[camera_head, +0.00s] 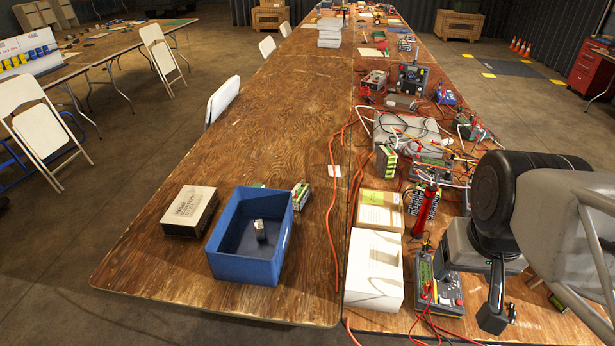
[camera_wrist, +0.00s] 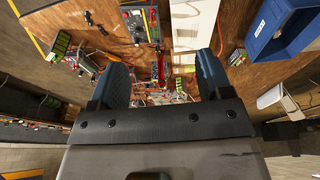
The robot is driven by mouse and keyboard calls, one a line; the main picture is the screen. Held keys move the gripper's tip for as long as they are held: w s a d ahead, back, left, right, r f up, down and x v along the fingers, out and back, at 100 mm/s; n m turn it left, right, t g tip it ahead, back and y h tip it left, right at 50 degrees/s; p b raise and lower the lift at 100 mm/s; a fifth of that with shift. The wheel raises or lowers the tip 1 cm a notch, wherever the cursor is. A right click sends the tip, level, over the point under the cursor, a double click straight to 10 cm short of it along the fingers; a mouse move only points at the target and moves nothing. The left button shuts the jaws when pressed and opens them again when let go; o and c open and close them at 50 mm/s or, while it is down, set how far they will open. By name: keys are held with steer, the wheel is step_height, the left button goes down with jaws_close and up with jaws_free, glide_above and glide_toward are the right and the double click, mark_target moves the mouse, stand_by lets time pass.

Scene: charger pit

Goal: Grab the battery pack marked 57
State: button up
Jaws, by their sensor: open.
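Several small packs could be battery packs, and I cannot read the number 57 on any. One small grey-white pack (camera_head: 260,230) stands inside the blue bin (camera_head: 243,270). A green-and-white pack (camera_head: 300,196) stands just behind the bin's right corner, and a green-topped item (camera_head: 258,185) is mostly hidden behind the bin. A green-striped pack (camera_head: 386,163) stands among the cables on the right. My gripper (camera_head: 497,312) is at the right front, above the table and well right of the bin. In the wrist view, its two fingers (camera_wrist: 163,78) are apart with nothing held between them.
A white box (camera_head: 374,270), a tester (camera_head: 438,290) with red leads and a red tool (camera_head: 425,210) lie between bin and gripper. Orange cables (camera_head: 333,200) cross the table. Bare wood (camera_head: 265,115) lies beyond the bin.

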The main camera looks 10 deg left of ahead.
steer(key=o, duration=0.5)
steer(key=w+a+f+m+g+y, duration=0.1)
steer(key=w+a+f+m+y, duration=0.3)
steer(key=w, duration=0.6)
steer(key=w+a+m+g+y, duration=0.1)
steer(key=w+a+m, duration=0.1)
steer(key=w+a, duration=0.55)
steer(key=w+a+f+m+y, duration=0.3)
steer(key=w+a, duration=0.1)
steer(key=w, duration=0.8)
steer(key=w+a+f+m+t+y, duration=0.1)
steer(key=w+a+f+m, duration=0.2)
steer(key=w+f, duration=0.4)
steer(key=w+a+f+m+y, duration=0.2)
steer(key=w+a+f+m, duration=0.2)
steer(key=w+f, duration=0.3)
steer(key=w+a+f+m+t+y, duration=0.1)
steer(key=w+a+f+m+y, duration=0.1)
steer(key=w+f, duration=0.5)
steer(key=shift+w+a+f+m+t, duration=0.2)
steer(key=shift+w+a+m, duration=0.15)
steer(key=shift+w+m, duration=0.35)
steer(key=shift+w+a+f+m+t, duration=0.1)
steer(key=shift+w+a+f+m, duration=0.2)
steer(key=shift+w+m, duration=0.4)
steer(key=shift+w+a, duration=0.1)
steer(key=shift+w, duration=0.05)
